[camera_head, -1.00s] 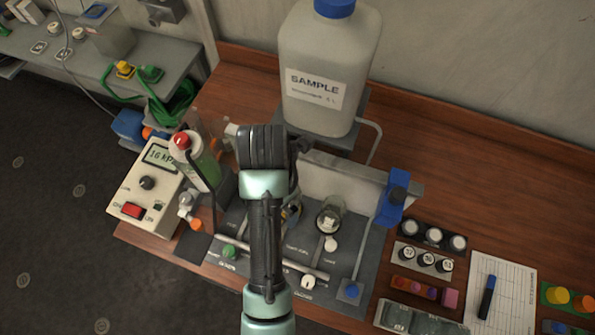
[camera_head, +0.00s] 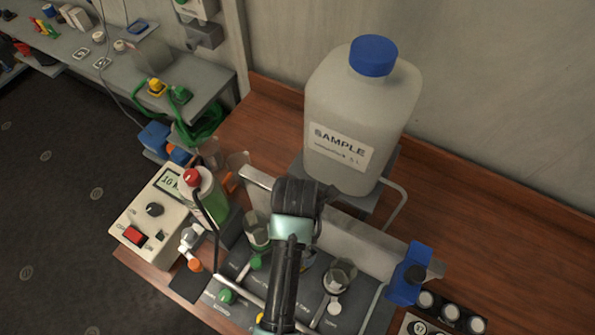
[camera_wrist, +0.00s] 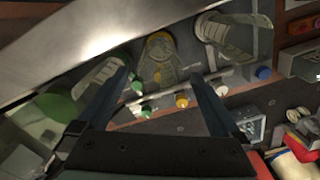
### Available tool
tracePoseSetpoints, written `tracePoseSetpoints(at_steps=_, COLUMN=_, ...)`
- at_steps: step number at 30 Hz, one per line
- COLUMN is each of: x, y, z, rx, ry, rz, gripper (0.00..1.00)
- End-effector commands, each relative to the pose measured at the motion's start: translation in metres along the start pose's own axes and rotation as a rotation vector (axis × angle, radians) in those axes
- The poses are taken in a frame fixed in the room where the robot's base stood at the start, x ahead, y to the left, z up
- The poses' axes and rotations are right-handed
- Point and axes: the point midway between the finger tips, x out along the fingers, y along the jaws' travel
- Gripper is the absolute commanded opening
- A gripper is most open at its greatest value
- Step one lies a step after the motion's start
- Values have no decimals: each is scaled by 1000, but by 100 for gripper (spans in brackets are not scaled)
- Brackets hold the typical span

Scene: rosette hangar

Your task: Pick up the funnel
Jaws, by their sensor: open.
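No funnel can be told for certain. A small clear, cone-like piece (camera_head: 236,163), possibly the funnel, stands behind the green-labelled bottle (camera_head: 205,195) in the head view. My gripper (camera_wrist: 158,75) is open, with two dark fingers apart and nothing between them in the wrist view. It points at the grey panel, over its clear cups and coloured knobs. In the head view my arm hides the gripper and part of the panel.
A large sample jug (camera_head: 360,115) with a blue cap stands on a raised shelf behind my arm. A metal plate (camera_head: 365,230) runs below it. A beige meter (camera_head: 150,220) sits at left. Bare wooden bench (camera_head: 480,200) lies at right.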

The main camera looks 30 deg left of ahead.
Motion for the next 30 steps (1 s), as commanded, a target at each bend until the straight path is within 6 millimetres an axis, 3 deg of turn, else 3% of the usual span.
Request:
tracePoseSetpoints(at_steps=12, x=45, y=-1, z=6, rx=0, ry=1, rz=-1, gripper=100)
tracePoseSetpoints(at_steps=21, x=51, y=-1, z=6, rx=0, ry=0, rz=1, gripper=100)
tracePoseSetpoints(at_steps=23, x=51, y=-1, z=6, rx=0, ry=0, rz=1, gripper=93)
tracePoseSetpoints(at_steps=30, x=50, y=-1, z=6, rx=0, ry=0, rz=0, gripper=50)
